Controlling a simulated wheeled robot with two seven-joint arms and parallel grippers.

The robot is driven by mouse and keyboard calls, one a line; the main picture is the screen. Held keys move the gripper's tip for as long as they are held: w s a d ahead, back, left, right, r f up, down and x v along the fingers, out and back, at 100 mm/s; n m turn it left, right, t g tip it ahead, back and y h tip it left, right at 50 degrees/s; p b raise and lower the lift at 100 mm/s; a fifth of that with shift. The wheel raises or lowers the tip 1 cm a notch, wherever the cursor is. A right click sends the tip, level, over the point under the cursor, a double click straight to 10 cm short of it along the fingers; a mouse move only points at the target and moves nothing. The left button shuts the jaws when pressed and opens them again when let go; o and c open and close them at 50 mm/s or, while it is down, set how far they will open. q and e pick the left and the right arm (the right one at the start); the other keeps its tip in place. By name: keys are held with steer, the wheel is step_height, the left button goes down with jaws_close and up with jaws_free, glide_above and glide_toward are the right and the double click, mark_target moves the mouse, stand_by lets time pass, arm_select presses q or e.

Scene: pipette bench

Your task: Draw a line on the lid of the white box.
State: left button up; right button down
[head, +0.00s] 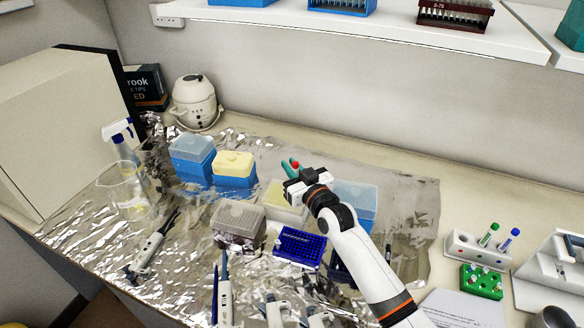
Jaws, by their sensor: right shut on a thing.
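My right gripper (300,183) is above the middle of the bench, shut on a small teal item with a red part (293,164). The item is too small to make out fully, and the gripper hides part of it. A whitish, cream-tinted box (284,206) stands just below and behind the gripper, its lid partly covered by the gripper. A greyish-white box with a pale lid (238,218) stands to its lower left. I cannot see a line on either lid. I cannot tell whether the item touches anything. My left gripper is out of view.
Blue boxes with a clear lid (193,148) and a yellow lid (234,160) stand left; another blue box (358,197) is right, partly behind my arm. A blue rack (299,246), several pipettes (150,250) and a beaker (126,188) stand around. Tube racks (478,247) are far right.

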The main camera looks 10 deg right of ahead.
step_height(320, 180, up, 5)
steer(key=p, duration=0.4)
steer(key=shift+r+p, duration=0.1)
steer(key=shift+p, duration=0.2)
stand_by(0.5)
